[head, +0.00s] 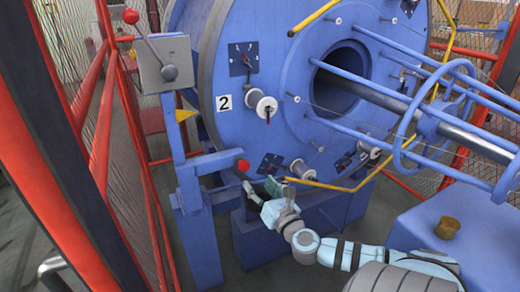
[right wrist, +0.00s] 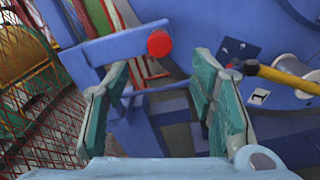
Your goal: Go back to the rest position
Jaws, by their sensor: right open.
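My right gripper (head: 263,191) reaches in from the lower right, just in front of the lower edge of the blue strander drum (head: 290,95). In the right wrist view its two teal fingers stand wide apart (right wrist: 160,85) with nothing between their pads. A red round knob (head: 243,166) on a blue bracket is a little above and left of the gripper; it also shows in the right wrist view (right wrist: 159,43), beyond the gap between the fingers. My left gripper is in neither view.
A grey switch box with a lever (head: 166,62) stands on a blue post at the left. Red mesh fencing (head: 100,120) runs along the left. A yellow bar (head: 345,186) passes close above my right arm. A blue block with a brass-coloured cup (head: 447,227) is at the right.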

